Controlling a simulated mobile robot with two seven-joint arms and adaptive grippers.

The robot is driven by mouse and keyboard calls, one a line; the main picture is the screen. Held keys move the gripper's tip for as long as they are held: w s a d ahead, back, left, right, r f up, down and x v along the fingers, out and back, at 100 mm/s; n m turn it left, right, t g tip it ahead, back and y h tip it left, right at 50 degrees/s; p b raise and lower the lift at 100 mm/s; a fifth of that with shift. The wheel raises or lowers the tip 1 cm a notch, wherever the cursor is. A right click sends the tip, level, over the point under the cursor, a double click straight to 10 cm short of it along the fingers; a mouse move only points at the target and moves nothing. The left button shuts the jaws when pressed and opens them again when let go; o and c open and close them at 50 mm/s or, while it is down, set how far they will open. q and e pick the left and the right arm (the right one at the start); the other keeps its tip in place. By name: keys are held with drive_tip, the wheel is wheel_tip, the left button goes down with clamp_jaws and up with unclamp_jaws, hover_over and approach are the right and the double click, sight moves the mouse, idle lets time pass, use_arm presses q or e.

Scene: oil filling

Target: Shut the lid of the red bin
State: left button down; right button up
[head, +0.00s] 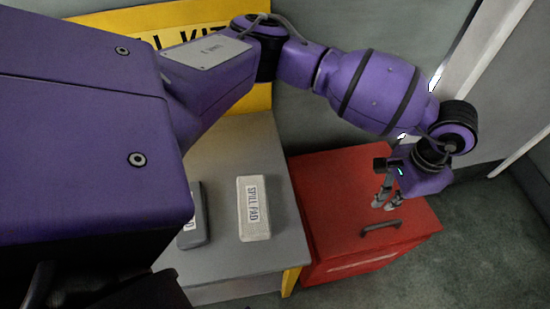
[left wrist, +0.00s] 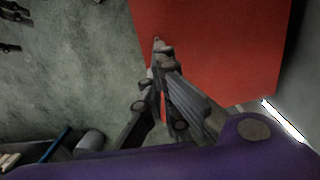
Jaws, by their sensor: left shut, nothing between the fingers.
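The red bin (head: 345,266) stands on the floor right of the grey table. Its red lid (head: 325,190) lies flat over the top, with a dark handle (head: 380,229) near its front edge; it looks down on the bin, though a small gap at the rim could not be told. My left gripper (head: 387,205) is over the right part of the lid, behind the handle, fingers pointing down and shut on nothing. Whether the tips touch the lid is unclear. In the left wrist view the shut fingers (left wrist: 158,44) lie in front of the red surface (left wrist: 215,45). My right gripper is not in view.
A grey table (head: 240,150) left of the bin holds a light box marked SPILL PAD (head: 254,208) and a dark box (head: 194,220), partly hidden by my arm. A yellow spill kit board (head: 150,20) stands behind. Dark green floor (head: 470,260) is open at the right.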

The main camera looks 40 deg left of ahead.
use_arm(q)
drive_tip(key=f, duration=1.2)
drive_tip(key=shift+s+a+p, duration=0.2)
drive_tip(key=shift+s+p, duration=0.2)
drive_tip(key=shift+f, duration=0.1)
